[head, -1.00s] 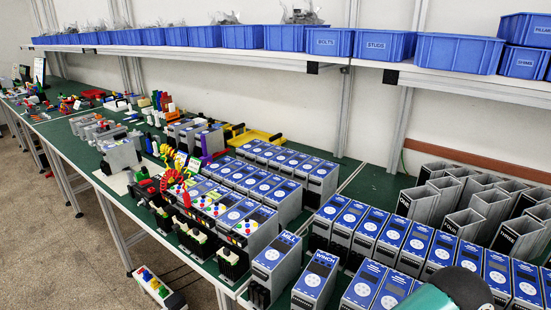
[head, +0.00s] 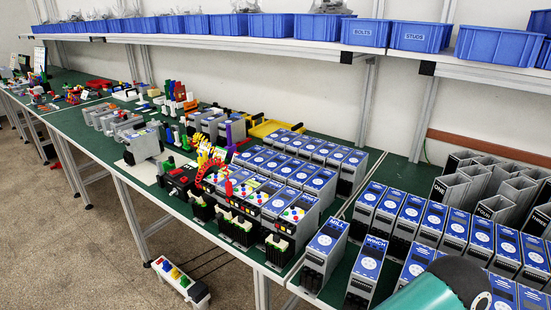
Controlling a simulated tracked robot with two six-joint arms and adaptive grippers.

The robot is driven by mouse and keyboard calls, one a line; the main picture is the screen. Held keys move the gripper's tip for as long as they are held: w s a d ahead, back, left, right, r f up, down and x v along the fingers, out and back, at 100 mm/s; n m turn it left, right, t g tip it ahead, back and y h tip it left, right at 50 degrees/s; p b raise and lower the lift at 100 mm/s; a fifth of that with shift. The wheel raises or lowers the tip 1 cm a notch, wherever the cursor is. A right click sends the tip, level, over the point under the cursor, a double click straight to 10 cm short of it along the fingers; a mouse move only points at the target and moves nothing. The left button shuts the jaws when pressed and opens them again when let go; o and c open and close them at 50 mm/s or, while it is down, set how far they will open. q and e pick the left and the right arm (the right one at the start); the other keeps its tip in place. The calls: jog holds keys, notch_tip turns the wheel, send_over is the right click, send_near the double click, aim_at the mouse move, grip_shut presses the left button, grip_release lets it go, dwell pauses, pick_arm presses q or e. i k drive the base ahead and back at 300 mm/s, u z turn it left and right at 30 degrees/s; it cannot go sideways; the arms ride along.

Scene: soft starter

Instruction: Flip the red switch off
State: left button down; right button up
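A small upright red piece (head: 229,188) stands at the front of the units on the green bench, left of centre; it may be the red switch, but it is too small to be sure. Behind it is a coiled red part (head: 208,166). A black box with red on top (head: 178,180) sits just left of these. Grey units with coloured round knobs (head: 292,214) stand to the right. Neither gripper shows. A teal and black part of my own body (head: 440,290) covers the bottom right, well away from the red parts.
Rows of blue-faced grey drives fill the green bench (head: 395,174) to the right. A shelf (head: 300,50) with blue bins runs above. A white box with coloured buttons (head: 178,281) is low beside the bench, with black cables. Open floor (head: 100,255) lies in front.

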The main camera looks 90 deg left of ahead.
aim_at(177, 170)
jog(key=u, duration=0.3)
jog(key=k, duration=1.95)
jog(key=u, duration=1.5)
jog(key=i, duration=1)
